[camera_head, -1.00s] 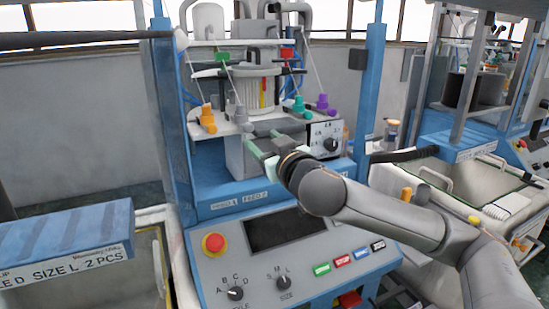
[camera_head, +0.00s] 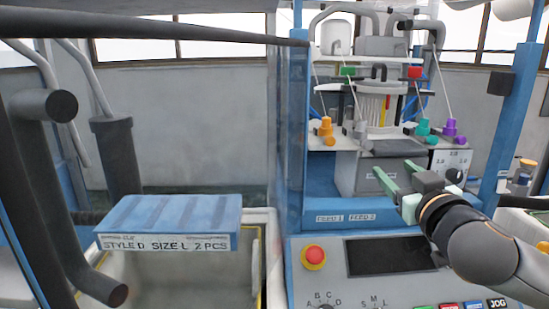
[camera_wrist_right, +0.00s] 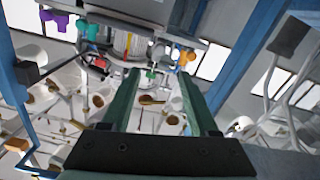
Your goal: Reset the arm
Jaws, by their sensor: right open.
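My right gripper (camera_head: 394,184) reaches in from the right in the head view, in front of the knitting machine (camera_head: 385,110). Its two green fingers are apart with nothing between them. In the right wrist view the open fingers (camera_wrist_right: 160,100) point toward the machine's upper parts, and the gap between them is empty. The orange (camera_head: 326,128), teal (camera_head: 423,128) and purple (camera_head: 450,128) yarn pieces stand on the machine's shelf behind the gripper. My left gripper is not in view.
The control panel (camera_head: 375,280) with a red emergency button (camera_head: 314,256) lies below the gripper. A blue box lid labelled STYLE D SIZE L (camera_head: 170,217) sits at the left above a bin. Blue posts (camera_head: 296,130) flank the machine.

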